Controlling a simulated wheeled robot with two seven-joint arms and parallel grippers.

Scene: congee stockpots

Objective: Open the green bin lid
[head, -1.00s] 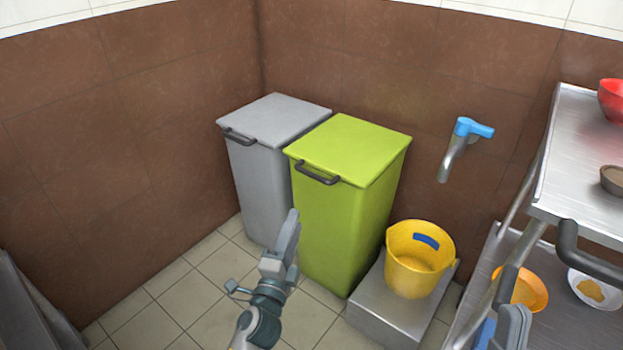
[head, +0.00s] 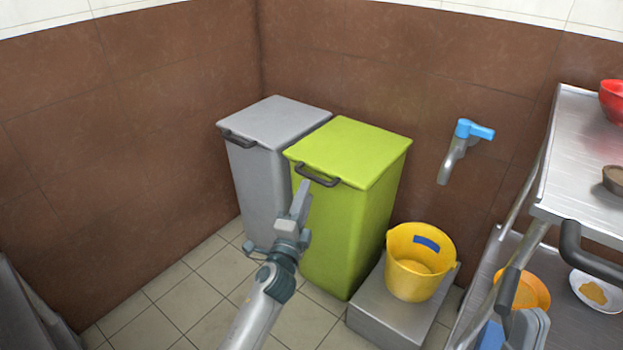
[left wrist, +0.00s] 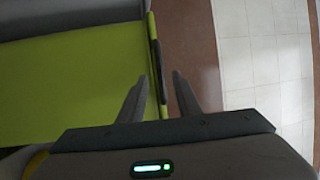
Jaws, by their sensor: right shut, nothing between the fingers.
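The green bin (head: 345,225) stands upright with its lid (head: 350,150) closed flat on top. A dark bar handle (head: 318,180) sits at the lid's front edge. My left gripper (head: 303,190) is just in front of and below the handle's left part. In the left wrist view my left gripper (left wrist: 160,76) is open, and the handle (left wrist: 157,65) shows between its fingertips beside the green lid (left wrist: 75,85). I cannot tell whether the fingers touch it. My right gripper (head: 508,290) is shut and empty at the lower right, by the steel shelf.
A grey lidded bin (head: 262,180) stands close on the left. A yellow bucket (head: 412,275) sits on a grey block (head: 385,315) to the right. A blue-handled tap (head: 460,145) is on the wall. The steel shelf (head: 570,150) borders the right. Floor in front is clear.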

